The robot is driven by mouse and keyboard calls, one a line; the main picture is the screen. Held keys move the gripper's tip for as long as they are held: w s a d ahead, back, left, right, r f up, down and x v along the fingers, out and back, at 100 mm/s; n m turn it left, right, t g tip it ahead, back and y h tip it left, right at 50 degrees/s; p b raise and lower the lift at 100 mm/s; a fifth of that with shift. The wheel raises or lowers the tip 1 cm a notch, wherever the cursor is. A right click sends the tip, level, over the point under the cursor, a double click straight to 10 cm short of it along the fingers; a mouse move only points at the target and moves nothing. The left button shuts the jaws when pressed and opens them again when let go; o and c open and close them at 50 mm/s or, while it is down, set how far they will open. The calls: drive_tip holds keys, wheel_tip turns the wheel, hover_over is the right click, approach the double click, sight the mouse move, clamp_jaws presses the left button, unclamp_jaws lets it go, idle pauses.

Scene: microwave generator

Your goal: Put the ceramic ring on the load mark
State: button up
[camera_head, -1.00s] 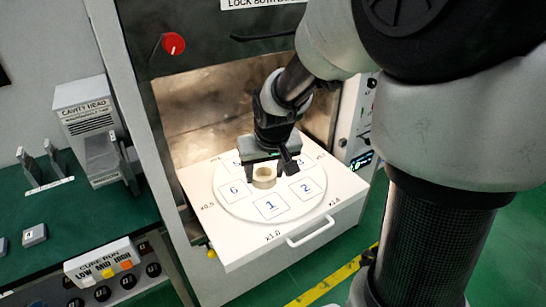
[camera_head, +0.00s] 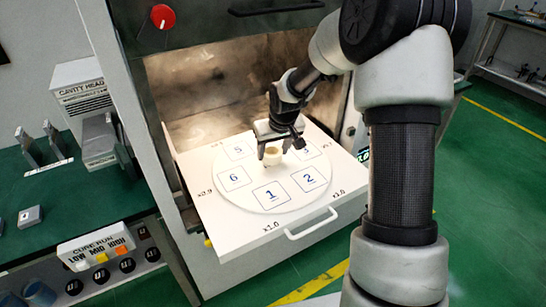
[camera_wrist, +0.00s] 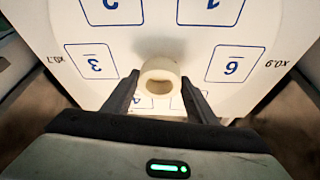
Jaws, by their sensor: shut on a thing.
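The pale ceramic ring (camera_head: 273,156) is above the rear part of the round disc, and it also shows in the wrist view (camera_wrist: 160,78). My gripper (camera_head: 276,152) points down with its two dark fingers, also seen in the wrist view (camera_wrist: 159,84), on either side of the ring and shut on it. I cannot tell whether the ring touches the disc. The white disc (camera_head: 238,196) carries blue numbered squares. Square 1 (camera_head: 271,195) is at the front, square 2 (camera_head: 310,179) at front right, square 6 (camera_head: 234,179) at left. No square is plainly labelled as the load mark.
The disc lies on a white pulled-out tray (camera_head: 225,233) with a front handle (camera_head: 312,225) and multiplier labels near its edges. The open cavity (camera_head: 215,105) is behind it. A green bench (camera_head: 60,215) with a cure-run button box (camera_head: 97,246) stands at left.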

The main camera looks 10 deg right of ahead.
drive_tip(key=shift+f, duration=1.1)
drive_tip(key=shift+f, duration=0.25)
drive_tip(key=o, duration=1.2)
drive_tip(key=shift+r, duration=0.1)
drive_tip(key=shift+c, duration=0.2)
drive_tip(key=shift+s+d+r, duration=0.1)
drive_tip(key=shift+r, duration=0.6)
drive_tip(key=p+v, duration=0.1)
drive_tip(key=v, duration=1)
